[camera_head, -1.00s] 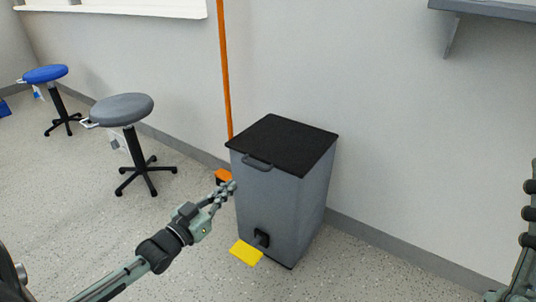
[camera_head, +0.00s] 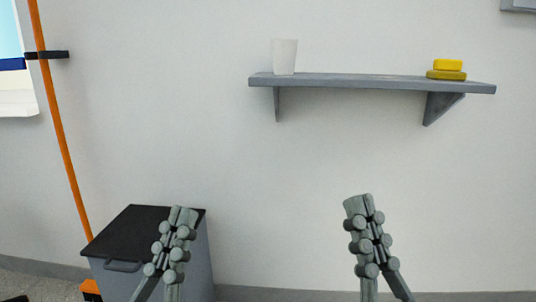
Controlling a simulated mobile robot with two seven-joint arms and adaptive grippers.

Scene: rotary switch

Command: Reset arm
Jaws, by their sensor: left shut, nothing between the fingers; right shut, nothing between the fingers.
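My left gripper (camera_head: 182,217) is shut and empty, pointing up at the lower left. In the picture it overlaps the right part of the bin's black lid. My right gripper (camera_head: 358,203) is shut and empty, pointing up right of centre against the bare wall. Both grippers stand at about the same height in the picture, apart from each other. No rotary switch shows in this view.
A grey bin with a black lid (camera_head: 128,233) stands at the lower left by the wall. An orange pole (camera_head: 62,150) leans behind it. The wall between is clear.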

